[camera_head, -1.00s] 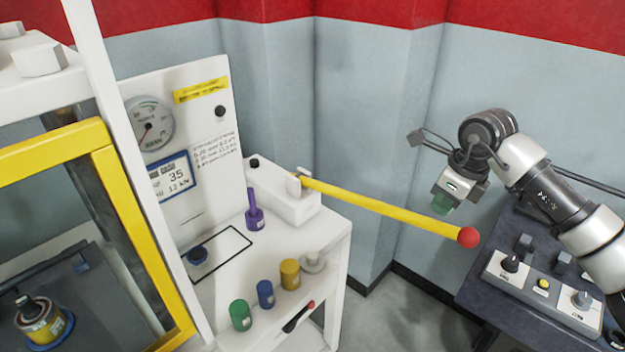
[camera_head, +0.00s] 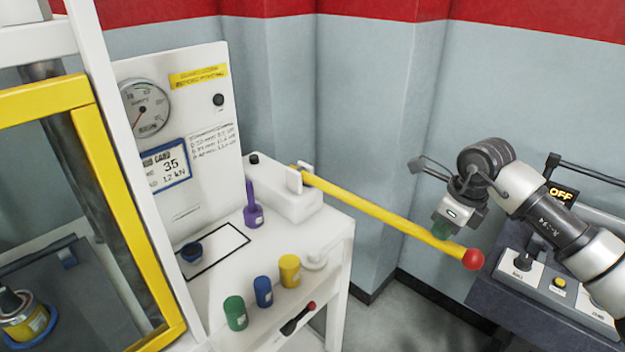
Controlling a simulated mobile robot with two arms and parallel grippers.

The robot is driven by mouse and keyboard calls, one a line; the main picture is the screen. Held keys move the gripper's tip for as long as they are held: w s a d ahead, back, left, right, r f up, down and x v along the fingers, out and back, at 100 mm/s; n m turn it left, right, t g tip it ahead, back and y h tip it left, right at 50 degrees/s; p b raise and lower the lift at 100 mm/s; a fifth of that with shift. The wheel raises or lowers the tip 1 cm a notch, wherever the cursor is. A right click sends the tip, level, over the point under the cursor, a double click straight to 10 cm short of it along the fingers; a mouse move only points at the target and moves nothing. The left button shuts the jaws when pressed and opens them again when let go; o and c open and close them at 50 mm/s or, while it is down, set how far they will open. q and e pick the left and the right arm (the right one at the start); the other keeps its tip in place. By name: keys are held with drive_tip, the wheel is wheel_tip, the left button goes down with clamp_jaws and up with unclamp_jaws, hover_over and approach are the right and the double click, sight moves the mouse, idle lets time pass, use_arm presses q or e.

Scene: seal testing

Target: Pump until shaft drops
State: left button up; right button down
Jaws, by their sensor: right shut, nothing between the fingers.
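A long yellow pump lever (camera_head: 385,214) with a red ball end (camera_head: 473,259) sticks out to the right from a white pump block (camera_head: 285,190) on the white bench. It slopes down toward the ball. My right gripper (camera_head: 443,231) is shut with nothing held, its green fingertips at the lever a little left of the ball; I cannot tell whether they touch it. A round gauge (camera_head: 146,107) is on the white panel, its needle pointing low left. The shaft cannot be made out for certain; a metal part with a yellow label (camera_head: 25,318) stands behind the yellow frame. My left gripper is out of view.
Green (camera_head: 235,313), blue (camera_head: 264,291) and yellow (camera_head: 289,270) cylinders and a purple tool (camera_head: 252,207) stand on the bench. A yellow guard frame (camera_head: 125,210) is at left.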

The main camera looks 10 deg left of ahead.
drive_tip(key=d+b+x, duration=0.1)
drive_tip(key=b+x, duration=0.2)
drive_tip(key=x, duration=0.3)
drive_tip(key=shift+s+f+b, duration=0.35)
drive_tip(key=shift+f+b, duration=0.05)
drive_tip(key=shift+f, duration=0.15)
drive_tip(key=shift+d, duration=0.1)
drive_tip(key=r+p, duration=0.3)
drive_tip(key=r, duration=0.3)
drive_tip(key=r+p, duration=0.4)
drive_tip(key=r, duration=0.3)
drive_tip(key=shift+w+a+r+p, duration=0.1)
drive_tip(key=shift+a+r+p, duration=0.15)
drive_tip(key=shift+r+p, duration=0.05)
drive_tip(key=shift+f, duration=0.1)
